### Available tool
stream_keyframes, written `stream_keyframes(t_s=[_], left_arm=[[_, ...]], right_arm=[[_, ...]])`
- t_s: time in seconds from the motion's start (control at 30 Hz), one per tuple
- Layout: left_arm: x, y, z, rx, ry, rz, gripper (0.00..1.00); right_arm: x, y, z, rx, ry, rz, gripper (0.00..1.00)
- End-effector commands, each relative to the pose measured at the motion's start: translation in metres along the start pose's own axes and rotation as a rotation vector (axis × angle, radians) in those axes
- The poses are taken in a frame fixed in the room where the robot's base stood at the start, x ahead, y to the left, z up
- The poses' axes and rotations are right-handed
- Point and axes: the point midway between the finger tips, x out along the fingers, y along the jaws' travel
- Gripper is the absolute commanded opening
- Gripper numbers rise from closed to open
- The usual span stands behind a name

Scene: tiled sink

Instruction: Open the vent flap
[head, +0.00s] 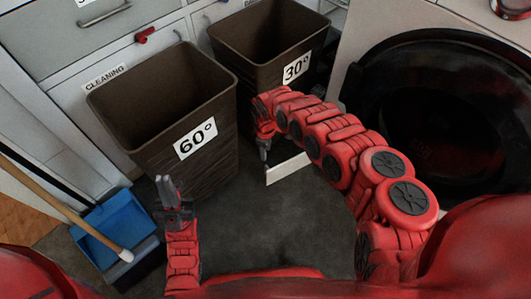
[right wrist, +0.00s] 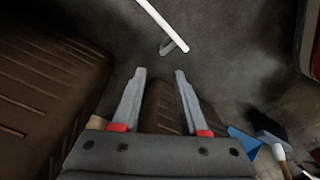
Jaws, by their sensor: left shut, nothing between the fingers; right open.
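A small white panel (head: 288,168) stands low over the dark floor, beside the washing machine's front. It may be the vent flap, but I cannot tell for sure. In the right wrist view a thin white bar (right wrist: 162,22) with a small grey bracket shows beyond my fingertips. My right gripper (head: 264,152) points down just left of the white panel, and its fingers (right wrist: 160,71) are apart with nothing between them. My left gripper (head: 164,183) is shut and empty, low at the left, away from the panel. My right arm hides part of the machine's lower front.
Brown bins marked 60° (head: 160,125) and 30° (head: 262,40) stand left of and behind my right gripper. A blue dustpan (head: 110,222) and a wooden broom handle (head: 60,205) are at the left. The black round machine door (head: 375,75) is at the right. The floor between my arms is clear.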

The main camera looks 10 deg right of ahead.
Motion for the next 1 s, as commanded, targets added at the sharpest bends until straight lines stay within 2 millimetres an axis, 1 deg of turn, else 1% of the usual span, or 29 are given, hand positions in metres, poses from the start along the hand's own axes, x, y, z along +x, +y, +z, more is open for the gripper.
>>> stream_keyframes(t_s=[0.03, 0.1, 0.23, 1.0], left_arm=[[0.008, -0.001, 0.0, -0.002, -0.005, -0.008, 0.0], [0.01, -0.001, 0.001, -0.003, -0.01, -0.015, 0.0], [0.013, -0.001, 0.001, -0.006, -0.016, -0.022, 0.0], [0.013, -0.001, 0.002, -0.008, -0.019, -0.022, 0.0]], right_arm=[[-0.015, 0.002, 0.001, 0.0, -0.001, 0.003, 0.43], [-0.024, 0.002, -0.001, -0.001, 0.002, 0.005, 0.43], [-0.031, 0.0, 0.001, 0.0, -0.001, 0.0, 0.43], [-0.033, 0.0, 0.0, 0.0, 0.0, 0.0, 0.43]])
